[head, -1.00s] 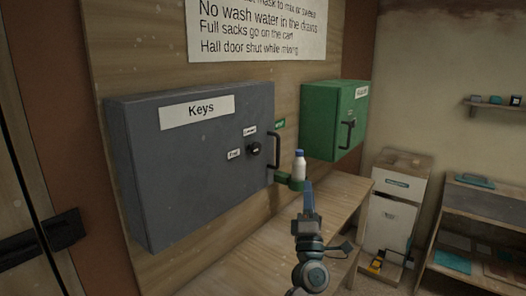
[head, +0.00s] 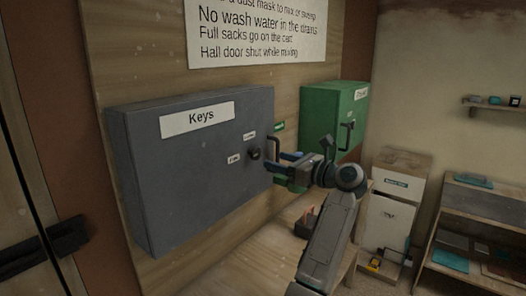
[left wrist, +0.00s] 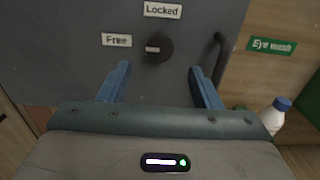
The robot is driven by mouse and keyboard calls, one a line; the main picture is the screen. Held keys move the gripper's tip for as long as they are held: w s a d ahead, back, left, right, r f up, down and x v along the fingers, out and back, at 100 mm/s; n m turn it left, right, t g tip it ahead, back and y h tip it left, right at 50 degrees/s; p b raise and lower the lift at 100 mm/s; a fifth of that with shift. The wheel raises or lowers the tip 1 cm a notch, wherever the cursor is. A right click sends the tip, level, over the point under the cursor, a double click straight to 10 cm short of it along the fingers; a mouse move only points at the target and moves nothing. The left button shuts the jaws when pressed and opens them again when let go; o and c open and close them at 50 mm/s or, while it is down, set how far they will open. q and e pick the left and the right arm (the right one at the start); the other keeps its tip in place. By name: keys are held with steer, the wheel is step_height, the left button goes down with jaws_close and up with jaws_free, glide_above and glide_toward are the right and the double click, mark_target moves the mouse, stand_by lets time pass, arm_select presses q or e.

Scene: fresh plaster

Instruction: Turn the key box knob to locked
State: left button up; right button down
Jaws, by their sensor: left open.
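The grey key box (head: 180,185) hangs on the wooden board, with a "Keys" label. Its dark round knob (head: 254,153) sits near the right side and shows in the left wrist view (left wrist: 160,50). The knob's white mark lies on its left side, toward the "Free" label (left wrist: 117,40). The "Locked" label (left wrist: 162,9) is above the knob. My left gripper (head: 279,166) is open and empty, just right of the knob in the head view. In the left wrist view its two blue fingers (left wrist: 160,72) stand either side below the knob, apart from it. My right gripper is not in view.
A dark bar handle (left wrist: 218,58) stands right of the knob, close to the right finger. A white bottle with a blue cap (left wrist: 275,115) stands at the right, below the "Eye wash" sign (left wrist: 271,45). A green box (head: 320,120) hangs farther right.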

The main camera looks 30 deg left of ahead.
mark_target(258, 154)
arm_select(q)
steer(key=a+p, duration=0.1)
steer(key=a, duration=0.1)
steer(key=a+p, duration=0.1)
steer(key=a, duration=0.2)
steer(key=shift+w+r, duration=0.1)
steer(key=shift+r, duration=0.1)
steer(key=shift+w+a+f, duration=0.1)
steer(key=shift+a+f, duration=0.1)
steer(key=shift+a, duration=0.45)
steer(key=shift+c, duration=0.5)
jaws_close()
